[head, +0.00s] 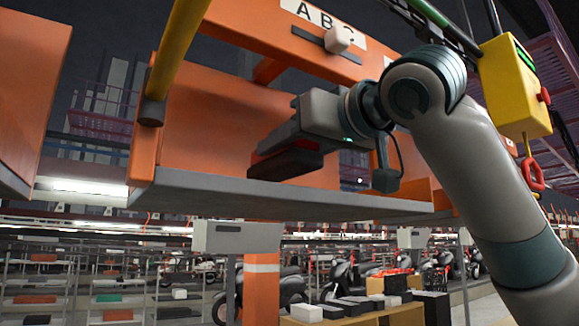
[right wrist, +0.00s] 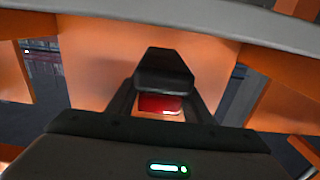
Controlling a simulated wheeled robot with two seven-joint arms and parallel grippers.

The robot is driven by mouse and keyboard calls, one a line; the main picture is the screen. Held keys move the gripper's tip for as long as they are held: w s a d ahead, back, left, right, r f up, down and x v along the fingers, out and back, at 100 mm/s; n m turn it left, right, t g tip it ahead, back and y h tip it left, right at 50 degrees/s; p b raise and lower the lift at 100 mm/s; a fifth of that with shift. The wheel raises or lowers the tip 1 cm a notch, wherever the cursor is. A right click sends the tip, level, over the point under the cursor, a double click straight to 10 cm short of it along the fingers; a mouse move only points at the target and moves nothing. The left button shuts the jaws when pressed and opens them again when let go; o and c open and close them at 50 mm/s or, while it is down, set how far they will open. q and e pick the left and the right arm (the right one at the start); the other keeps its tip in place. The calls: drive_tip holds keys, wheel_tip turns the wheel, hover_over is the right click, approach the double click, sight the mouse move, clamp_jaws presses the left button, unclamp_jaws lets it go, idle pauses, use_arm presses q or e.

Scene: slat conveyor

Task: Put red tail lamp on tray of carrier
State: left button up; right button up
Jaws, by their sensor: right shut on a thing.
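My right gripper (head: 283,158) reaches in from the right over the grey tray (head: 290,201) of the orange carrier (head: 215,120). It is shut on the red tail lamp (head: 288,166), which looks dark red in the head view, at the gripper's tip near the tray's surface. I cannot tell whether the lamp touches the tray. In the right wrist view a bright red part of the lamp (right wrist: 160,104) shows between the dark fingers, partly hidden by a black piece. My left gripper is not in view.
A yellow bar (head: 178,50) slants down at the carrier's left side. An orange beam with an ABC label (head: 322,18) crosses above. A yellow control box (head: 515,85) hangs at the right. Another orange carrier (head: 28,85) stands at the left. Shelves and motorcycles are below.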

sight(290, 173)
wheel_tip(290, 173, down, 3)
drive_tip(key=shift+w+d+f+p, duration=0.1)
drive_tip(key=shift+p, duration=0.45)
drive_tip(key=shift+f, duration=0.1)
drive_tip(key=shift+f, duration=0.15)
drive_tip(key=o, duration=1.2)
